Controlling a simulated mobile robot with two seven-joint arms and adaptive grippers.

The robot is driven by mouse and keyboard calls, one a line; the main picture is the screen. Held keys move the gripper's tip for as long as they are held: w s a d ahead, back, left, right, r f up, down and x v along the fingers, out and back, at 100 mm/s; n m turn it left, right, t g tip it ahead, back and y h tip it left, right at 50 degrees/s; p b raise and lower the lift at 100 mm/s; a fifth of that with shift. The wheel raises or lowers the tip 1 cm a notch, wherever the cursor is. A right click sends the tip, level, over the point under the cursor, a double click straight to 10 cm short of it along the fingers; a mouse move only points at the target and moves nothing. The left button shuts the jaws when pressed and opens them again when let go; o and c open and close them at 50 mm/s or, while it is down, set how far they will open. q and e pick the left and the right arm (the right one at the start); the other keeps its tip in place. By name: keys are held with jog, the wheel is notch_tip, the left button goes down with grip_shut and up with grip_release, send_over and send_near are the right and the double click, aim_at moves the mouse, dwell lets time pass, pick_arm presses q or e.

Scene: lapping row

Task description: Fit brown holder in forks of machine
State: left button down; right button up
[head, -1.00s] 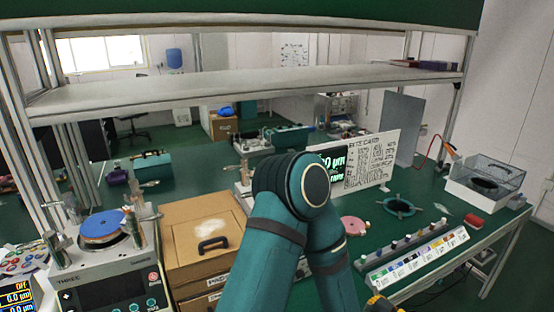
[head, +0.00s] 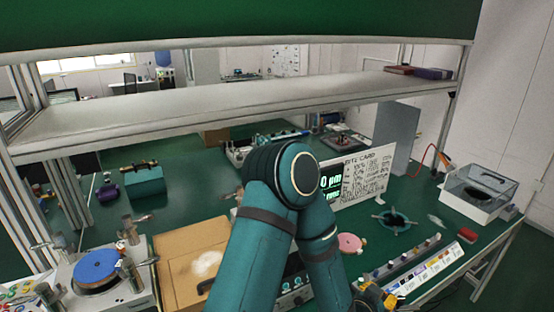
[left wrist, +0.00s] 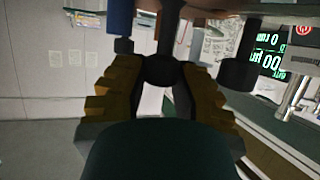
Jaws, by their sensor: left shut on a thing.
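In the head view my left arm folds across the middle. Yellow parts of my left gripper (head: 372,298) show at the lower edge. In the left wrist view its stepped yellow-brown fingers (left wrist: 160,88) are shut on a dark round piece (left wrist: 160,70) with a stem. It is too dark to tell whether this is the brown holder. A machine with a blue disc (head: 97,265) and metal posts stands at the lower left. Another machine's panel (head: 292,286) is mostly hidden behind my arm, so I cannot see its forks. My right gripper is not in view.
A cardboard box (head: 180,258) stands right of the blue-disc machine. A long shelf (head: 230,98) spans above the bench.

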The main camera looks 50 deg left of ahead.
pick_arm(q)
jog(key=shift+r+p, duration=0.5)
jog(key=shift+r, duration=0.4)
jog(key=shift+f+b, duration=0.4)
jog(key=shift+f, duration=0.1)
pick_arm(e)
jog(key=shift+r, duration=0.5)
pick_arm(q)
jog(key=shift+d, duration=0.1)
jog(key=shift+r, duration=0.1)
